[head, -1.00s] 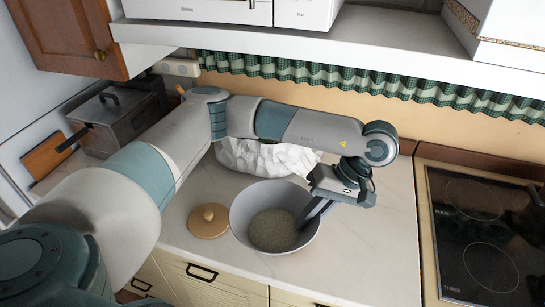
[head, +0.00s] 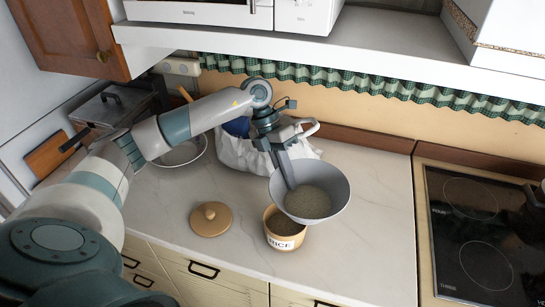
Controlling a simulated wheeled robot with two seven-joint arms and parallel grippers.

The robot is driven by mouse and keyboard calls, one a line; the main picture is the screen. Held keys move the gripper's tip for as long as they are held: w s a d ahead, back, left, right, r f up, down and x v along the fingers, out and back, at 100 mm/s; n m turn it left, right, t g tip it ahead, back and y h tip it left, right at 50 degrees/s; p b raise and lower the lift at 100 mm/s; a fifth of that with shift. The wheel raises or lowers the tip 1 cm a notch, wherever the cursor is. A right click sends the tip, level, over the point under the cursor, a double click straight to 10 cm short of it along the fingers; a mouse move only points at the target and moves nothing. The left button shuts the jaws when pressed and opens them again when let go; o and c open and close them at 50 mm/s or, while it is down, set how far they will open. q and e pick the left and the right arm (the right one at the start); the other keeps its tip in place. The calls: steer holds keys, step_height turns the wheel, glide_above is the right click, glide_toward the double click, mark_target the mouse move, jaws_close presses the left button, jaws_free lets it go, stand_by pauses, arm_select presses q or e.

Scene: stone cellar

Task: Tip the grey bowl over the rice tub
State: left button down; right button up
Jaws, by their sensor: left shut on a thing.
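The grey bowl (head: 338,185) holds a pool of brownish-grey grain (head: 308,202). It is off the counter in the head view, beside and partly over the rice tub (head: 285,242). The grain lies toward the bowl's near-left side, close to the rim, so the bowl looks tilted toward the tub. The tub is a small tan pot with a RICE label, upright and open, with brown contents; the bowl hides part of its mouth. My left gripper (head: 287,174) is shut on the bowl's left rim from above. My right gripper is not in view.
A round wooden lid with a knob (head: 210,219) lies on the counter left of the tub. A crumpled white bag (head: 238,155) stands behind. A dark hob (head: 480,235) is at right; the counter (head: 375,240) between is clear. A shelf (head: 380,55) overhangs the back.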

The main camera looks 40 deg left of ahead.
arm_select(q)
steer(key=w+a+r+n+t, duration=0.2)
steer(key=a+n, duration=0.3)
steer(key=a, duration=0.1)
steer(key=shift+t, duration=0.3)
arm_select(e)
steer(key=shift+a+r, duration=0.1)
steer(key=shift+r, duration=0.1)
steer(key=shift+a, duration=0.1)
